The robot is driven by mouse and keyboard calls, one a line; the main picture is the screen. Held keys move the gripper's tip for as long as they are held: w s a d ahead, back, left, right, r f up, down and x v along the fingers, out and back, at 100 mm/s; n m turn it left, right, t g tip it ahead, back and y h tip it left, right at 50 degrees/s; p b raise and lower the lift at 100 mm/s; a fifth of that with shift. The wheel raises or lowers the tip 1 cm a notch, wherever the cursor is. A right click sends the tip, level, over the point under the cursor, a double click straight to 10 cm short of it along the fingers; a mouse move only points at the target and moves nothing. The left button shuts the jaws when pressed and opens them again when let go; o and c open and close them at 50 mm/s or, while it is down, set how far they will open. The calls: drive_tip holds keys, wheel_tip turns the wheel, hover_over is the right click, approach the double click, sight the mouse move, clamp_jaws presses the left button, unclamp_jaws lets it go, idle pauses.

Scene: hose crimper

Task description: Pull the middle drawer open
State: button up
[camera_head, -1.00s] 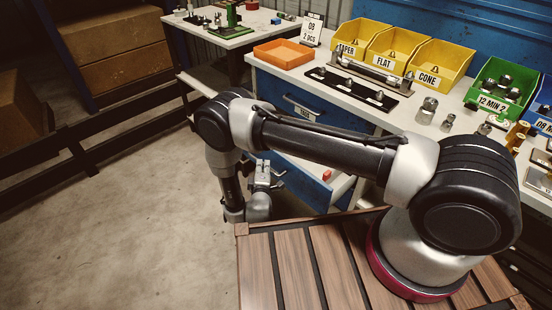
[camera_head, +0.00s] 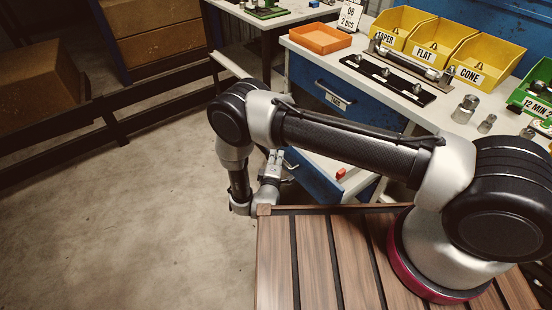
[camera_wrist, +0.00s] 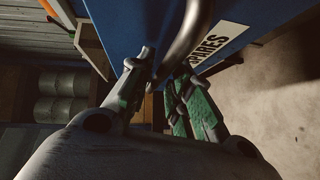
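The middle drawer (camera_head: 314,180) has a blue front and sticks out below the shut top drawer (camera_head: 335,92) of the workbench. A small red object (camera_head: 340,173) shows inside it. My gripper (camera_head: 279,166) is at the drawer's front, on its left side in the head view. In the wrist view, my gripper (camera_wrist: 164,76) has a finger on each side of the grey bar handle (camera_wrist: 190,35) and looks closed on it. The blue drawer front (camera_wrist: 130,22) carries a white label reading "SPARES" (camera_wrist: 217,45). The exact finger contact is partly hidden.
The worktop (camera_head: 430,112) holds an orange tray (camera_head: 320,39), yellow bins (camera_head: 405,30) and a black fixture strip (camera_head: 388,80). A dark rail (camera_head: 140,110) runs along the left. The concrete floor (camera_head: 150,210) left of my gripper is clear.

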drive_tip(key=shift+o, duration=0.2)
drive_tip(key=shift+s, duration=0.1)
drive_tip(key=s+a+r, duration=0.1)
drive_tip(key=s, duration=0.6)
drive_tip(key=shift+s, duration=0.1)
idle(0.3)
